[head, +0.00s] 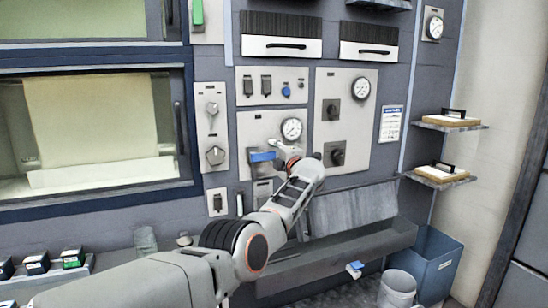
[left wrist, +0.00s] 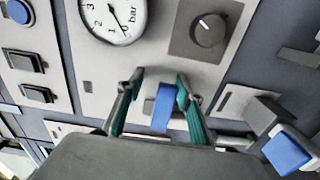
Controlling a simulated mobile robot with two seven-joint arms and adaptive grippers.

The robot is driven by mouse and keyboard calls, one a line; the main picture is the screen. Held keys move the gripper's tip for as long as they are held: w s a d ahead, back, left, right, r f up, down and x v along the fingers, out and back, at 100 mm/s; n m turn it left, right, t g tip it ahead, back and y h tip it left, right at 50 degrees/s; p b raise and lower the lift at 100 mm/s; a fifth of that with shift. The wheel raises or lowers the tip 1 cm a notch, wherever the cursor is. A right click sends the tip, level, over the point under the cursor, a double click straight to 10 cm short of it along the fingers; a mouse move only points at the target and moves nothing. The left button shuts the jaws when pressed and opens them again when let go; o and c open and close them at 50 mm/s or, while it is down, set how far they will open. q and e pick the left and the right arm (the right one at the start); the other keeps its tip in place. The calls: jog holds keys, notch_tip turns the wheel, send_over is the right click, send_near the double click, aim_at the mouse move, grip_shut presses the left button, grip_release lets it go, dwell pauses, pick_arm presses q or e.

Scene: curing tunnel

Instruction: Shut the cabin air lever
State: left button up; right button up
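A blue lever handle (head: 262,156) lies level on the grey panel, below and left of a round gauge (head: 291,128). No label for cabin air can be read. My left gripper (head: 286,154) is in front of this panel, close to the handle's right end. In the left wrist view a blue handle (left wrist: 163,107) shows between the spread fingertips of the left gripper (left wrist: 158,80). A gap shows on its left, and its right side is close to a finger. Firm contact cannot be seen. My right gripper is not in view.
A second blue handle (left wrist: 288,150) stands out at lower right in the left wrist view. A knob (left wrist: 205,35) and push switches (left wrist: 37,95) are near. A sloped grey flap (head: 352,207), blue bin (head: 437,266) and shelves (head: 447,123) are to the right.

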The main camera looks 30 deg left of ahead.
aim_at(270, 126)
pick_arm(q)
notch_tip(270, 126, up, 9)
jog(key=shift+f, duration=0.2)
